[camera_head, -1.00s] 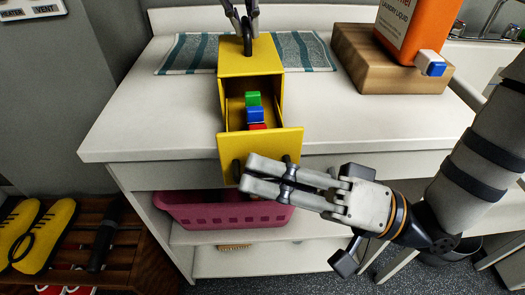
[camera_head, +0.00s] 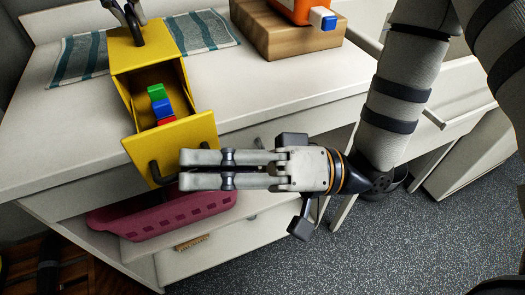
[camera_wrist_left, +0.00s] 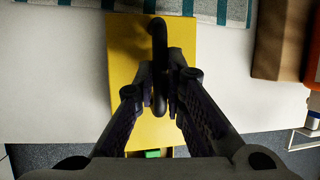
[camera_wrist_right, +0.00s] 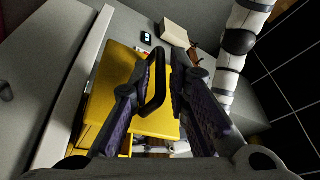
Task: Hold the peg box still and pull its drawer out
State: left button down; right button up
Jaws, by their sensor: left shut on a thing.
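The yellow peg box (camera_head: 120,55) sits on the white counter, with a black handle on its top. Its drawer (camera_head: 205,120) is pulled well out over the counter's front edge, with green, blue and red pieces (camera_head: 162,104) inside. My left gripper (camera_wrist_left: 161,90) is shut on the box's top handle (camera_wrist_left: 159,40). My right gripper (camera_head: 180,168) is open in front of the drawer. The drawer's black handle (camera_head: 153,173) is at its fingertips; in the right wrist view this handle (camera_wrist_right: 160,68) shows between the fingers, without a clear grip.
A striped towel (camera_head: 200,32) lies behind the box. A wooden block (camera_head: 272,38) carries an orange laundry bottle (camera_head: 288,8) at the back right. A pink basket (camera_head: 165,215) stands on the shelf below. Open floor (camera_head: 420,235) lies to the right.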

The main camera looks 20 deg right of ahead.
jog(key=v, duration=1)
jog(key=shift+d, duration=0.1)
pick_arm(q)
jog(key=c, duration=1.6)
grip_release()
pick_arm(e)
jog(key=shift+s, duration=0.1)
